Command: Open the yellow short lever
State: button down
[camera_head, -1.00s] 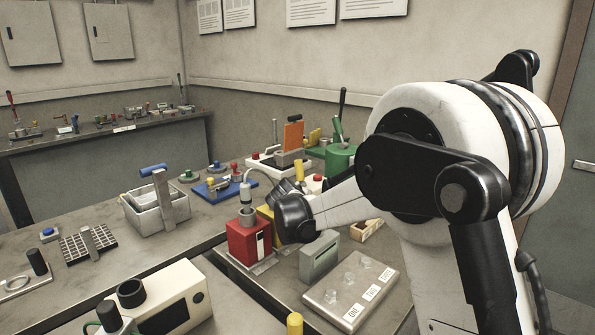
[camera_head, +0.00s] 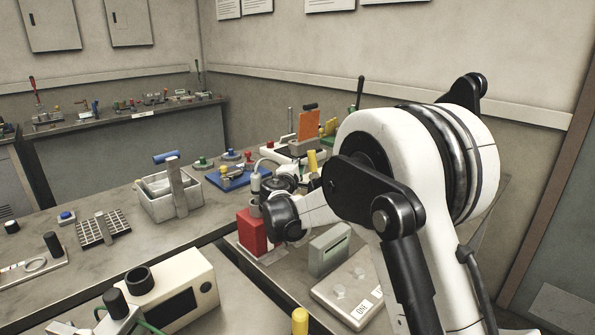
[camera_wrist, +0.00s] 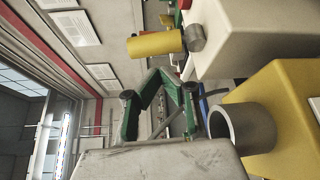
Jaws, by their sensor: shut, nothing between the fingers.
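The yellow short lever is a short yellow cylinder (camera_wrist: 155,44) on a grey pivot at the side of a whitish box (camera_wrist: 255,35). In the head view it looks like the upright yellow post (camera_head: 312,160) just left of my arm. My gripper (camera_wrist: 157,74) has green fingers on a scratched grey palm, bent inward with their tips together, empty. In the wrist view the tips point toward the lever, with a visible gap in the picture; the depth between them is unclear. In the head view my wrist hides the fingers.
A yellow box (camera_wrist: 285,105) with a metal ring (camera_wrist: 240,128) is close to the right of my gripper in the wrist view. A red box (camera_head: 251,232) stands beside my wrist. An orange panel (camera_head: 308,124) rises behind; a grey-green box (camera_head: 329,250) stands in front.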

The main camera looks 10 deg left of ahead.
jog(key=shift+x, duration=2.4)
jog(key=shift+a, duration=0.1)
